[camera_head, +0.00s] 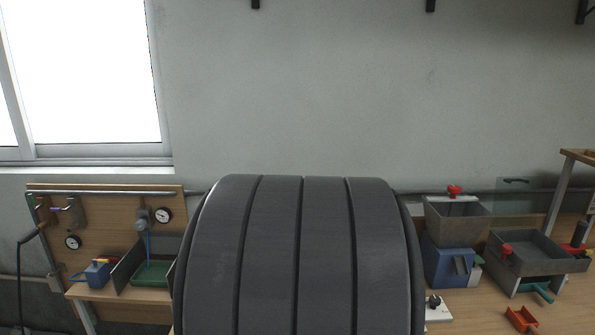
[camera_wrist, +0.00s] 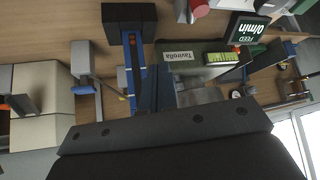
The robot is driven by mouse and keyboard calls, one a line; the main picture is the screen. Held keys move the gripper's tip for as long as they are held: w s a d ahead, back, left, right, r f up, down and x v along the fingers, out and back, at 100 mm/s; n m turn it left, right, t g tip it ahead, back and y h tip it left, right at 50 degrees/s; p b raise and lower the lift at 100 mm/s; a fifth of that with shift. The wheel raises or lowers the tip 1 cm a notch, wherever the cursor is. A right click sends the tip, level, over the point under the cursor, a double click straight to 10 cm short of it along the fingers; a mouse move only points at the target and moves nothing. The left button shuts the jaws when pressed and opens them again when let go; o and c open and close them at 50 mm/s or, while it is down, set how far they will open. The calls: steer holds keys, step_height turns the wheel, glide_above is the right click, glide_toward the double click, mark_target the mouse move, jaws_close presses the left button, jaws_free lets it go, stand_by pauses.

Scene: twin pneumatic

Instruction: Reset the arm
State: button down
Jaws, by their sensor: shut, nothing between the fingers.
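My gripper (camera_wrist: 157,76) shows in the wrist view as dark narrow fingers close together, rising from a grey riveted bar above a broad black shape. It is shut, and I see nothing held between the fingers. Blue and black equipment lies behind the fingers, and I cannot tell how far away it is. The gripper is not seen in the head view. There a large dark grey ribbed rounded form fills the lower middle and hides the bench behind it.
In the head view, a wooden gauge panel (camera_head: 115,205) with a green tray (camera_head: 152,274) stands left. Right are a grey hopper (camera_head: 457,222) over a blue box (camera_head: 447,265), a grey tray (camera_head: 537,255) and an orange part (camera_head: 521,320). The wrist view shows a labelled dark green box (camera_wrist: 190,68).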

steer(key=s+d+f+n+g+h, duration=0.2)
steer(key=s+d, duration=0.4)
steer(key=s, duration=0.3)
steer(key=s+d+f+n+g+h, duration=0.1)
steer(key=s+d+n, duration=0.3)
steer(key=s, duration=0.5)
steer(key=d+f+h, duration=0.1)
steer(key=d, duration=0.1)
steer(key=shift+s+d+f+g+h, duration=0.15)
steer(key=shift+s+d+g+h, duration=0.2)
steer(key=shift+d+g+h, duration=0.05)
